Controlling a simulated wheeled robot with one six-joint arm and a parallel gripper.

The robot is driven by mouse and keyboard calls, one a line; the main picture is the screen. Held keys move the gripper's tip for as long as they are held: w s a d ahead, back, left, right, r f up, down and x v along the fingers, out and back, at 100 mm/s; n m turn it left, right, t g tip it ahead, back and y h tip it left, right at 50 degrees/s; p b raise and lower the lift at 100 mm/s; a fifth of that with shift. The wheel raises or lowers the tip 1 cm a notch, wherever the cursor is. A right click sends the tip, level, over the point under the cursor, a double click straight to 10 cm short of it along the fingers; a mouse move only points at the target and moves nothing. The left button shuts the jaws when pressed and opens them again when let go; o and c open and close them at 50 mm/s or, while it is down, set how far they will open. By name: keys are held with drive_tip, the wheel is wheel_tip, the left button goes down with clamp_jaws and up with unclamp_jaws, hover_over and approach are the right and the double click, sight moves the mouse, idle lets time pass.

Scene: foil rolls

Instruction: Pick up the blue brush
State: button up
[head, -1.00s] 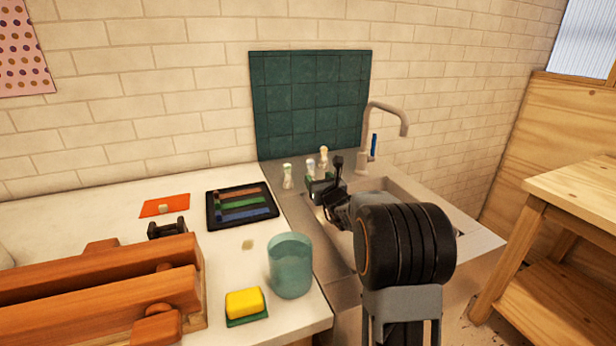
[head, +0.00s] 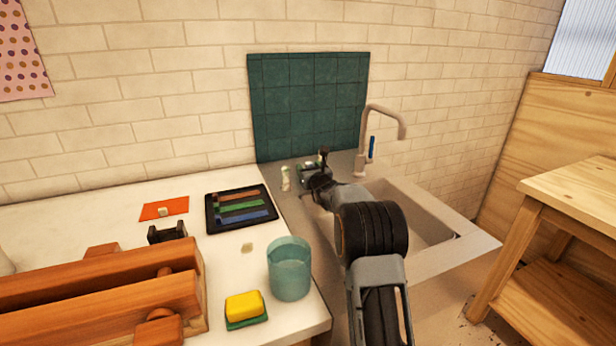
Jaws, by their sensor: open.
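Several small pale upright items stand on the sink's back ledge, too small to name surely. The leftmost one (head: 285,179) stands clear, just left of my gripper (head: 308,172); the others are partly hidden behind it. I cannot make out which, if any, is the blue brush. My gripper is open at the back left of the sink, close to these items; its fingertips are small and dark here, and I cannot see whether anything is between them.
The sink (head: 420,228) and its tap (head: 385,112), with a blue part, lie right. On the counter are a teal cup (head: 290,280), a yellow sponge (head: 243,306), a black tray (head: 214,218) with coloured strips, an orange card (head: 152,210) and a wooden rack (head: 100,290).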

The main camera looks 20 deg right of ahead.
drive_tip(key=c, duration=1)
drive_tip(key=shift+r, duration=0.1)
